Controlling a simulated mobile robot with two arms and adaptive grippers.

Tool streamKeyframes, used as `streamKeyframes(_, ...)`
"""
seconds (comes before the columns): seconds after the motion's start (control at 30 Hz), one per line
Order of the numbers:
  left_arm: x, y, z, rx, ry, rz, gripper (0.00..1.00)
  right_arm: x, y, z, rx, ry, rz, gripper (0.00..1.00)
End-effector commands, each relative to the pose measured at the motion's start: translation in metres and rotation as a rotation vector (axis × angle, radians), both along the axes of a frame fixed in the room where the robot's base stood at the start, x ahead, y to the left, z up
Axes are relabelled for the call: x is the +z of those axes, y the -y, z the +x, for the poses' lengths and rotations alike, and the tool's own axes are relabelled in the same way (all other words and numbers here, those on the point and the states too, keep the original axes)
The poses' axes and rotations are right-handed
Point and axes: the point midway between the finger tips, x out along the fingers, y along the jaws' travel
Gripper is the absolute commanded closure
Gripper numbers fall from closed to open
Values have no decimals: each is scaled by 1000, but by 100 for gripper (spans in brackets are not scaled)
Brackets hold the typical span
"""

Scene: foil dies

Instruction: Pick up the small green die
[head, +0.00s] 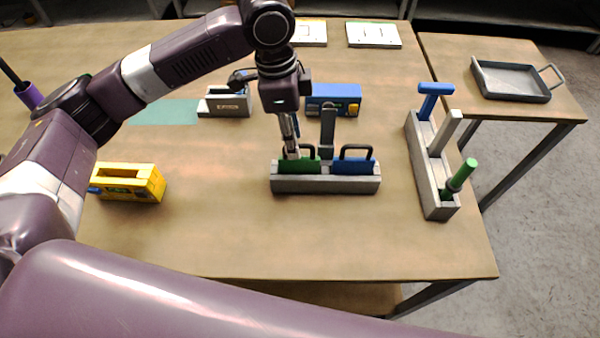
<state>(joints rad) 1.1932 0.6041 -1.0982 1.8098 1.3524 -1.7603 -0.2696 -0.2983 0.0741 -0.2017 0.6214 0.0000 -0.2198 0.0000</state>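The small green die (306,166) sits in the left part of a grey rack (325,185) near the middle of the table. It has a dark arched handle, partly hidden by my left gripper (291,154). My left gripper points down, with its fingertips right at the top of the green die's left side. The fingers show nearly edge-on, so I cannot tell whether they are open or shut, or whether they touch the handle. My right gripper is not in view.
A blue die (354,167) with a dark handle and a dark upright post (327,128) share the rack. A tool rack (436,190) with upright stamps stands at the right. A yellow machine (128,183) stands left; a blue one (336,97) stands behind.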

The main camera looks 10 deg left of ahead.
Motion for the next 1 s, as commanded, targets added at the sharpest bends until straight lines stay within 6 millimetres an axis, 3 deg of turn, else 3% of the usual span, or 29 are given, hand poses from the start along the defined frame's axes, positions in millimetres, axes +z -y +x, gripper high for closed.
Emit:
streamKeyframes(0.13,-9,-1,1,1,-1,2,68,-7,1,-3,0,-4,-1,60)
streamKeyframes(0.7,-77,11,4,0,-2,3,68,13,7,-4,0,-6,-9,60)
streamKeyframes(1.0,-83,11,4,-1,1,1,68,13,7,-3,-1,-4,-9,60)
